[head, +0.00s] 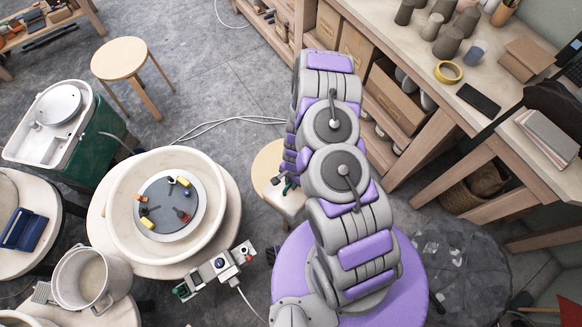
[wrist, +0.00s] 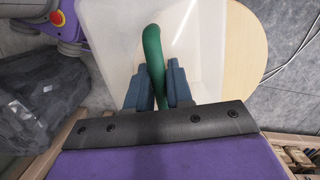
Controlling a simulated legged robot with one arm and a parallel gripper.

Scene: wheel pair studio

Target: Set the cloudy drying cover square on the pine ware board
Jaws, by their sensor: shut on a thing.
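The cloudy drying cover (wrist: 112,38) is a translucent whitish box with a green handle (wrist: 153,60) in the wrist view. My gripper (wrist: 158,78) has its blue-grey fingers shut on that handle. The cover overlaps a round pale wooden top (wrist: 243,45); I cannot tell whether it touches it. In the head view, my gripper (head: 284,181) is largely hidden by my arm, and a pale part of the cover (head: 291,204) shows just below it. I cannot make out the pine ware board.
A pottery wheel basin (head: 119,210) with small tools on its disc stands to the left. A bucket (head: 92,279) is at lower left and a wooden stool (head: 119,58) at upper left. A workbench (head: 455,75) with grey pots runs along the right. Cables lie on the floor.

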